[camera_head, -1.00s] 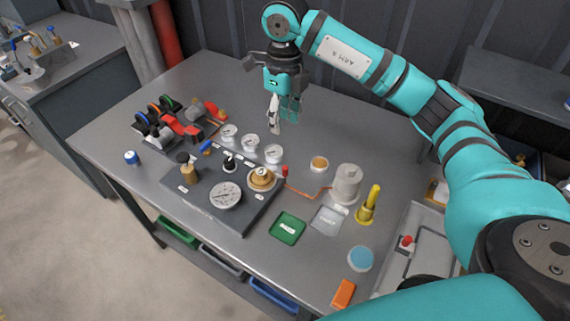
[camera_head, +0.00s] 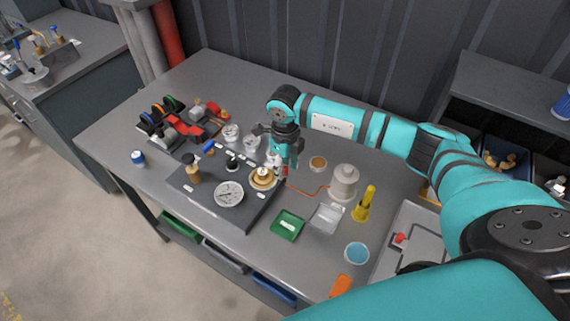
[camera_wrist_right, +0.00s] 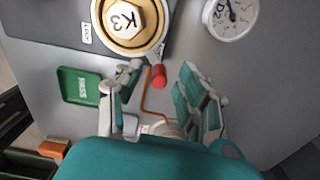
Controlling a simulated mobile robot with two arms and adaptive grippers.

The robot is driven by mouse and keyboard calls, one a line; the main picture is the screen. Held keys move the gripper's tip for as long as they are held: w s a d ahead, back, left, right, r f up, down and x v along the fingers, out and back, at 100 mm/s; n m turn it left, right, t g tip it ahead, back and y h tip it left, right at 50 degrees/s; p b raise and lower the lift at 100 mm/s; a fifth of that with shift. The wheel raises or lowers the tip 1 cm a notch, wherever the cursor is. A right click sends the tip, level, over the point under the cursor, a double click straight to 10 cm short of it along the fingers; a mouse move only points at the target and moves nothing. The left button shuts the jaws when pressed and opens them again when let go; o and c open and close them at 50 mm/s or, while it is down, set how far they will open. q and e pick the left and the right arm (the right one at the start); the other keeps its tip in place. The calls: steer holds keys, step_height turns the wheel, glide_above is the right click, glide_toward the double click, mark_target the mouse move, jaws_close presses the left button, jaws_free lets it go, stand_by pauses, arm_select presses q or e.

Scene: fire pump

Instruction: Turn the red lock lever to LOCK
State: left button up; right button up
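The red lock lever (camera_wrist_right: 158,76) is a small red knob beside the brass cap marked K3 (camera_wrist_right: 130,18) in the right wrist view. A small label sits between them, too small to read. In the head view the lever (camera_head: 285,171) is partly hidden by my right gripper (camera_head: 286,163). My right gripper (camera_wrist_right: 160,78) is open, its fingers pointing down, one on each side of the lever in the wrist view. I cannot tell whether they touch it. My left gripper is not in view.
A pressure gauge (camera_head: 229,194) and a brass fitting (camera_head: 193,173) stand on the dark panel. A green tray (camera_head: 288,225), a grey cylinder (camera_head: 344,183) and a yellow tool (camera_head: 364,205) stand to the right. The table's back is clear.

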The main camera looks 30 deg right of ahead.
steer(key=shift+f, duration=0.45)
steer(key=shift+c, duration=0.4)
jaws_close()
